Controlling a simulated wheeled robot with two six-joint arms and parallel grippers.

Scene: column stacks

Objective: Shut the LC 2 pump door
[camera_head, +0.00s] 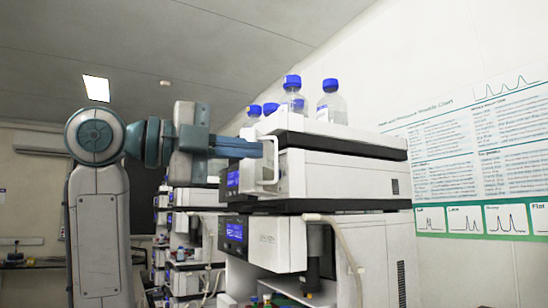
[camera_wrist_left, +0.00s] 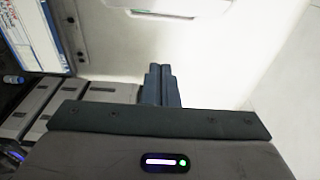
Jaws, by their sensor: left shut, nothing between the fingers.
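My left gripper (camera_head: 257,149) reaches in from the left at the height of the upper module in the near stack. Its fingers are shut with nothing between them. The tips are close to a pale U-shaped handle (camera_head: 269,181) on a white door panel (camera_head: 292,175); contact cannot be told. In the left wrist view the shut fingers (camera_wrist_left: 160,75) point towards a broad white panel (camera_wrist_left: 125,50) with a handle-like shape (camera_wrist_left: 180,8) at the top. How far the door stands open is hard to judge. My right gripper is not in view.
Bottles with blue caps (camera_head: 331,105) stand on top of the stack. Below is another module with a blue display (camera_head: 235,232) and a pale tube (camera_head: 347,250). More stacks (camera_head: 187,250) stand behind. A poster (camera_head: 460,150) hangs on the right wall.

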